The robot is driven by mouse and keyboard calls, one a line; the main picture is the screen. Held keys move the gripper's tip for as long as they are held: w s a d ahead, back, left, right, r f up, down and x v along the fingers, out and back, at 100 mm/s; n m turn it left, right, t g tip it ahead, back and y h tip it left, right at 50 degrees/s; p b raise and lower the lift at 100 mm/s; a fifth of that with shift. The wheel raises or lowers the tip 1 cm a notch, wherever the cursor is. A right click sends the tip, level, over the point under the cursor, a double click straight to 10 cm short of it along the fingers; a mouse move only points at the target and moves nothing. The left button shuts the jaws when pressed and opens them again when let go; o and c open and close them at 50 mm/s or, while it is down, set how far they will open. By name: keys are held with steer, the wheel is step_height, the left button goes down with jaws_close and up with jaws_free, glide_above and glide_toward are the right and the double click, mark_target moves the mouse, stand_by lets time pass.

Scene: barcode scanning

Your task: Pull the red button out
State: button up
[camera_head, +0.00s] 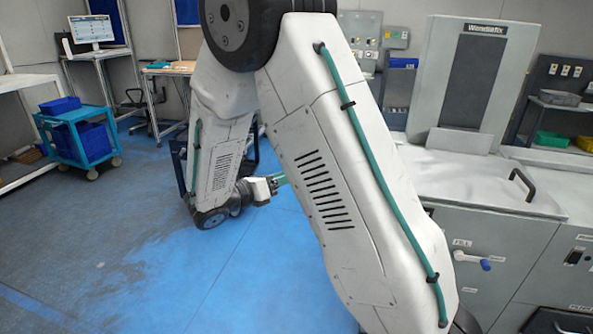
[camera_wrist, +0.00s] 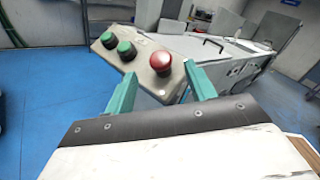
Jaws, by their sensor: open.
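The red button (camera_wrist: 160,61) is a round red mushroom head on a beige control panel (camera_wrist: 136,52) in the wrist view. Two green buttons (camera_wrist: 126,49) (camera_wrist: 108,40) sit to its left on the same panel. My gripper (camera_wrist: 158,85) is open, its two teal fingers pointing towards the panel, one on either side of the red button's line and apart from it in the picture. In the head view my gripper (camera_head: 278,181) shows small past my arm, near the middle. I cannot make out the red button in the head view; my arm hides part of the scene.
A grey machine (camera_head: 492,215) with a handle and a blue-knobbed latch stands at the right. A blue cart (camera_head: 75,118) with bins stands at the left. A desk with a monitor (camera_head: 92,29) is behind it. The blue floor (camera_head: 120,230) at left is clear.

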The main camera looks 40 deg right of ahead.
steer(key=d, duration=0.6)
steer(key=shift+d, duration=0.35)
